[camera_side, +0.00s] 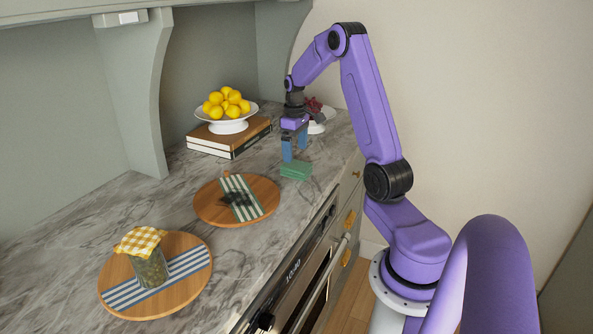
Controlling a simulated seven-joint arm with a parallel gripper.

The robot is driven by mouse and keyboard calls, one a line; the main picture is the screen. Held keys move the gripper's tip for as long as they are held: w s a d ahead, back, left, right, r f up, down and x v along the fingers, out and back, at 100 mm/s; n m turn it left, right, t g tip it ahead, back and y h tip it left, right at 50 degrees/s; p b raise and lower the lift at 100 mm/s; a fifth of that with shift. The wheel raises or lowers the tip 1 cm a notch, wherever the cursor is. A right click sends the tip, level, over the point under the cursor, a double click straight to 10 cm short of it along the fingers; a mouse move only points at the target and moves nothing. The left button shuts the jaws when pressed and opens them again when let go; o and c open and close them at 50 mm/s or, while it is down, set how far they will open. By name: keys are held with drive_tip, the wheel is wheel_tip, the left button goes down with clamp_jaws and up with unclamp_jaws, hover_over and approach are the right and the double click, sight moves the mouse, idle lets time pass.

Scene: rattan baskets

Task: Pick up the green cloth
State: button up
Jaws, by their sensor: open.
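A folded green cloth (296,171) lies flat on the marble counter near its front edge, to the right of the middle of the counter. My gripper (295,154) points down just above the cloth, with its two blue fingers apart and nothing seen between them. The fingertips are close over the cloth's back edge; I cannot tell whether they touch it.
A round board (210,209) with a striped cloth and dark items lies left of the green cloth. Nearer is another board (191,303) with a jar (149,268). Behind, a lemon bowl (229,126) stands on books (229,144). A white dish (325,115) stands behind my gripper.

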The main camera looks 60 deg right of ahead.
sight(297, 164)
drive_tip(key=shift+s+f, duration=0.15)
drive_tip(key=shift+f, duration=1.5)
drive_tip(key=shift+s+f, duration=0.1)
drive_tip(key=shift+f, duration=1.5)
drive_tip(key=shift+c, duration=0.3)
drive_tip(key=c, duration=1)
